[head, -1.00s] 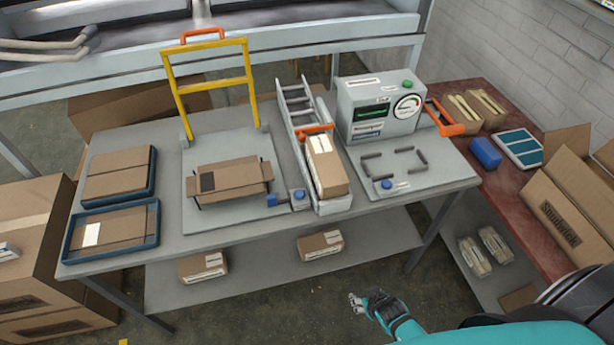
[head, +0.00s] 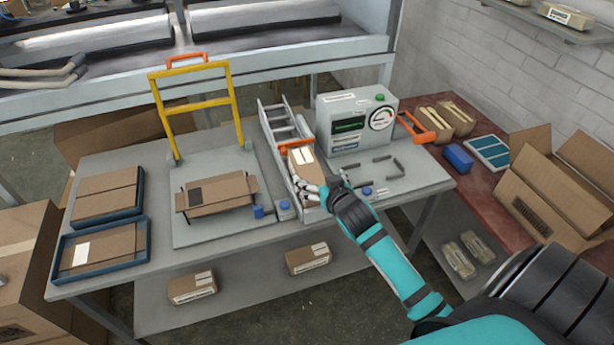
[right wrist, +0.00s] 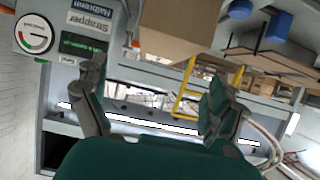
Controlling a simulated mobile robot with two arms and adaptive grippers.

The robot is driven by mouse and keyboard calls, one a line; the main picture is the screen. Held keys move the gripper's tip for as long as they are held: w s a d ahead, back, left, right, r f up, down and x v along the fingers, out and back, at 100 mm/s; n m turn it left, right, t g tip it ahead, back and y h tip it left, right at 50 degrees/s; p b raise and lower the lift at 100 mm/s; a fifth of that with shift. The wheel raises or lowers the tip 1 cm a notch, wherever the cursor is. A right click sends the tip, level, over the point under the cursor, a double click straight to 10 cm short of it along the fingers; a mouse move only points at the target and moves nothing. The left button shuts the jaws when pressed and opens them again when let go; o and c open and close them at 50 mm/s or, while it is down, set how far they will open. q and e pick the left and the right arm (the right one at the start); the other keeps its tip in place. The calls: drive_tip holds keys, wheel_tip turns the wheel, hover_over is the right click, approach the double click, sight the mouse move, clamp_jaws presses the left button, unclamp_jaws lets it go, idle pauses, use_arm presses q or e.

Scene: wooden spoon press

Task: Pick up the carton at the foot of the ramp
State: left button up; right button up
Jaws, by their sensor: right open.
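The brown carton (head: 302,158) with a white label lies at the foot of the ramp (head: 280,122), below an orange bar. My right gripper (head: 312,191) is at the carton's near end and hides part of it. Whether they touch I cannot tell. In the right wrist view the carton (right wrist: 180,28) fills the top middle, beyond the two spread fingers of the open gripper (right wrist: 158,78). Nothing shows between the fingers. My left gripper is out of view.
The grey strapper machine (head: 352,122) stands right of the ramp. Two blue trays (head: 146,238) sit at the table's left end. Open boxes (head: 552,195) stand at right.

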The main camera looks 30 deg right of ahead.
sight(308, 168)
drive_tip(key=p+x, duration=0.1)
drive_tip(key=x, duration=0.8)
drive_tip(key=shift+w+a+f, duration=0.1)
drive_tip(key=shift+w+a, duration=0.05)
drive_tip(key=shift+w, duration=0.15)
drive_tip(key=shift+c, duration=0.4)
drive_tip(key=c, duration=1.4)
